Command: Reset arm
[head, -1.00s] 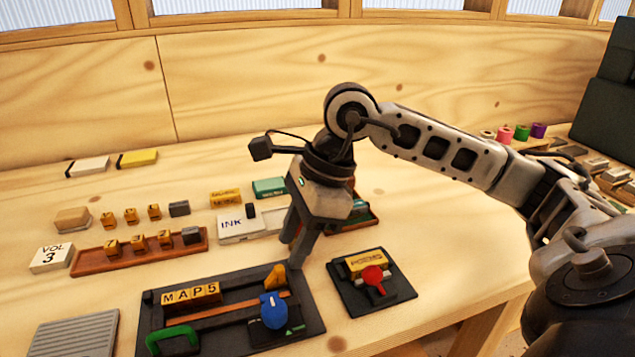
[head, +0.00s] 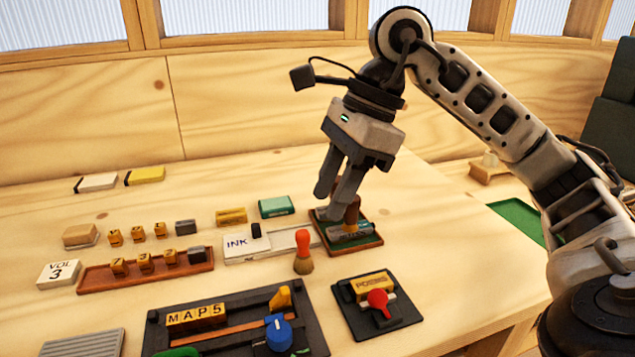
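My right gripper (head: 328,203) hangs above the table, pointing down and slightly left. Its two fingers are apart and nothing shows between them. In the picture its fingertips lie just in front of a small brown tray (head: 376,239) with a wooden-handled tool and grey piece. The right arm rises from the lower right, bends at a high elbow and comes down to the gripper. My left gripper is not in view.
A red-handled brush (head: 303,250) stands below the gripper. Nearby are a black frame (head: 318,335) with "MAP5" blocks, a black plate (head: 408,318) with a "POEMS" block, and an ink pad (head: 238,243). A green mat (head: 517,215) lies right. The table's right-centre is bare.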

